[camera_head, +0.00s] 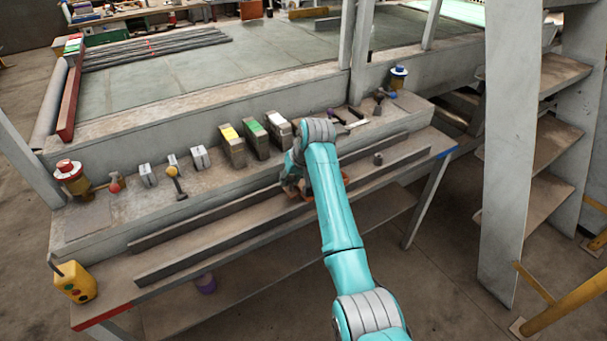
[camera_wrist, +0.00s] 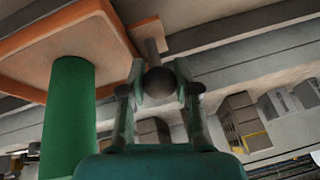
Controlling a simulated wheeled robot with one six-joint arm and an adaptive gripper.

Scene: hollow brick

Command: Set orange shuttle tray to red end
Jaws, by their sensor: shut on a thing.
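The orange shuttle tray (camera_wrist: 105,22) fills the upper left of the wrist view, with a green cylinder (camera_wrist: 68,115) on it. A dark round knob (camera_wrist: 160,83) on a short stem stands at the tray's edge. My gripper (camera_wrist: 160,80) is shut on this knob, one finger on each side. In the head view my arm hides most of the tray; a sliver of orange (camera_head: 346,178) shows beside it. My gripper (camera_head: 292,186) is between the two long rails, right of the middle of the shelf. The red end (camera_head: 102,317) is at the shelf's lower left.
The blue end (camera_head: 447,152) is at the right. The front rail (camera_head: 220,248) and back rail (camera_head: 215,213) bound the track, which looks clear to the left. Blocks (camera_head: 232,146) stand on the ledge behind. A yellow control box (camera_head: 75,282) is by the left end.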

